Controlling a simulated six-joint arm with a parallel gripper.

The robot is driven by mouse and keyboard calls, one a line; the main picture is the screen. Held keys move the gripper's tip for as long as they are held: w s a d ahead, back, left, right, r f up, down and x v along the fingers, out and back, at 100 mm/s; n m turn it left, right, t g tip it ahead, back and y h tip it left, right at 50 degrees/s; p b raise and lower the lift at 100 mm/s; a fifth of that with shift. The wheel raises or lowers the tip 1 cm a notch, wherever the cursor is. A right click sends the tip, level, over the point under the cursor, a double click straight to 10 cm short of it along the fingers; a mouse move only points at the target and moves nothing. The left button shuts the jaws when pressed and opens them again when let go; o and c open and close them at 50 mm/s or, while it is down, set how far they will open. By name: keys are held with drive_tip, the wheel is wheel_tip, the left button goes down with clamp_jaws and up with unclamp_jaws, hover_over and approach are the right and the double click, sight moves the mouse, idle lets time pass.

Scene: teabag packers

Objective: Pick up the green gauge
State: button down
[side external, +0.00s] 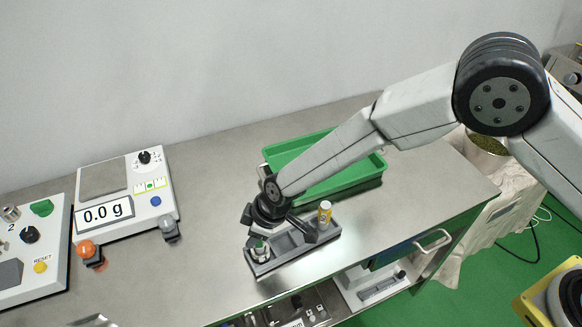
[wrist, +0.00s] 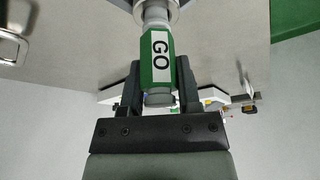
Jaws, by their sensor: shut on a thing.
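The green gauge (wrist: 156,60) is a green hexagonal handle with a white "GO" label and metal ends. In the wrist view it stands between the two black fingers of my gripper (wrist: 158,78), which is shut on it. Its upper end in that picture meets a round metal piece (wrist: 156,12). In the side external view a small green and white part of the gauge (side external: 261,247) shows at the left end of a grey tray (side external: 290,258), just below my gripper (side external: 257,232). I cannot tell whether the gauge is clear of the tray.
A yellow and white cylinder (side external: 325,213) stands by the tray's right end. A green bin (side external: 372,168) lies behind my arm. A scale reading 0.0 g (side external: 128,190) and a control panel (side external: 40,245) are at left. The steel table is clear between scale and tray.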

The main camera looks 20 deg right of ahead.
drive_tip(key=s+d+r, duration=0.8)
drive_tip(key=s+r, duration=0.3)
drive_tip(key=shift+s+r, duration=0.25)
drive_tip(key=shift+r, duration=0.15)
drive_tip(key=shift+r, duration=0.15)
idle(0.7)
drive_tip(key=shift+r, duration=2.6)
